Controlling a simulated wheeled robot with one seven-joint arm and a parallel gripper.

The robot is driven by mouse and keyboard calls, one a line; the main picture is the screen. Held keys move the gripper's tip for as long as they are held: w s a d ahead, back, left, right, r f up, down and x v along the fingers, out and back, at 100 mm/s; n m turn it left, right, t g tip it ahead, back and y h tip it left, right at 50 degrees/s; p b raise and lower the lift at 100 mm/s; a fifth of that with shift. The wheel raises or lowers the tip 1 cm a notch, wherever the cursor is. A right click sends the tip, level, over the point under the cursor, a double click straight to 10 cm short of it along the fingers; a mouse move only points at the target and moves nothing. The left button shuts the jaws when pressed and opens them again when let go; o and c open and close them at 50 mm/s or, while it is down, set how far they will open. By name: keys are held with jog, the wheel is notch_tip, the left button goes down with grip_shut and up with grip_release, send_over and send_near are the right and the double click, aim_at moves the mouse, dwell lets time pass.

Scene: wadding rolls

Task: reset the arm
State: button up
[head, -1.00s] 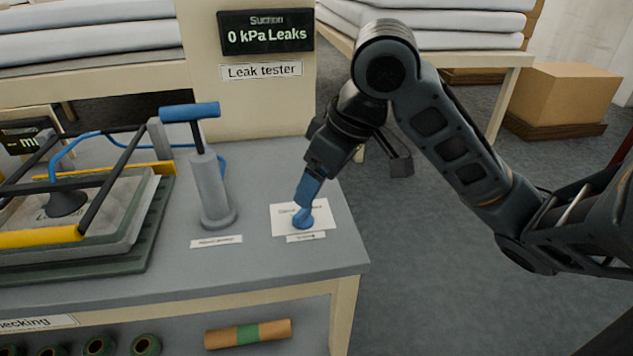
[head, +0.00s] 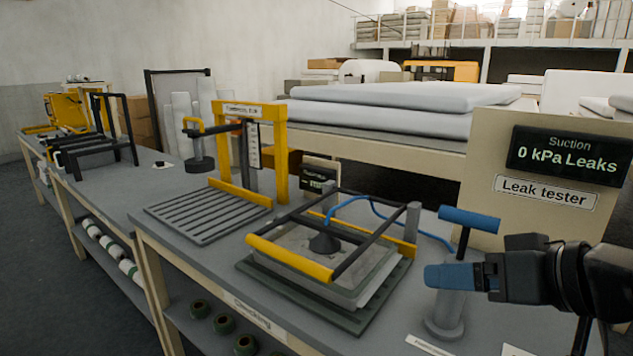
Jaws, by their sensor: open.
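My gripper (head: 432,277) is at the lower right, its blue fingers pointing left. I see the fingers side-on, and nothing shows held in them. They stand in front of the grey pump cylinder (head: 446,312) and hide part of it. The pump's blue T-handle (head: 469,217) shows above the fingers. I cannot tell whether the fingers touch the pump or are only in line with it. The dark wrist of my arm runs off the right edge.
The leak tester panel (head: 487,158) reads "0 kPa Leaks". A black-and-yellow clamp frame (head: 290,270) stands left of the pump, joined by a blue hose (head: 395,212). Left of it are a slatted plate (head: 208,210) and a yellow gantry (head: 281,158). Floor is clear at lower left.

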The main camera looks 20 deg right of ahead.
jog(key=w+a+r+m+t+y, duration=0.1)
jog(key=w+a+r+m+t, duration=0.15)
jog(key=a, duration=0.35)
jog(key=s+a+f+m+t+h+p, duration=0.15)
jog(key=s+a+f+m+h, duration=0.35)
jog(key=s+f, duration=0.65)
jog(key=s+d+f+n, duration=0.2)
jog(key=s+n, duration=0.2)
jog(key=s, duration=0.7)
jog(key=s+d+f+n, duration=0.2)
jog(key=s+n, duration=0.2)
jog(key=s, duration=0.7)
jog(key=shift+s, duration=0.25)
jog(key=shift+d+n, duration=0.1)
jog(key=shift+n, duration=0.15)
